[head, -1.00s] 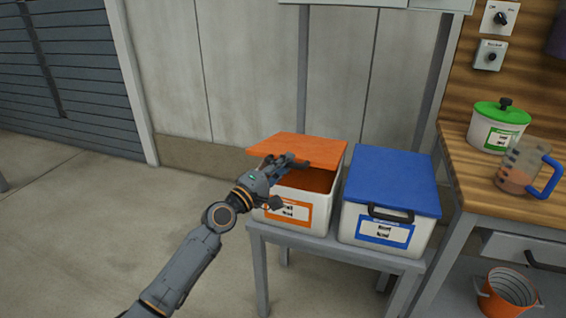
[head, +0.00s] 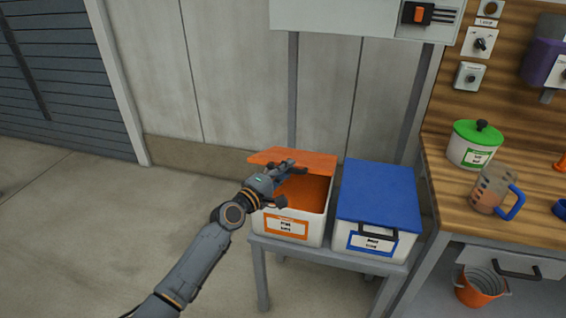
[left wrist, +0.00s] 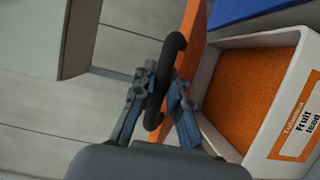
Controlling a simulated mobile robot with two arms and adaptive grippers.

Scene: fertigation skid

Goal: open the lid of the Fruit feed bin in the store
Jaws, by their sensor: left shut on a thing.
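The Fruit feed bin (head: 286,229) is a white box with an orange-framed label, on a grey stand. Its label reads "Fruit feed" in the left wrist view (left wrist: 298,120). Its orange lid (head: 315,162) is raised at the front and tilted up towards the back. Orange feed (left wrist: 255,85) shows inside the bin. My left gripper (head: 285,175) is at the lid's front edge. In the left wrist view it is shut on the lid's black handle (left wrist: 164,75), with a finger on each side. The orange lid (left wrist: 190,45) stands edge-on beside the handle. My right gripper is not in view.
A closed blue-lidded bin (head: 378,195) stands right beside it on the same stand (head: 330,252). A wooden bench (head: 455,205) at the right holds a green-lidded pot (head: 474,147) and a jug (head: 493,193). An orange bucket (head: 478,288) sits below. The floor at left is clear.

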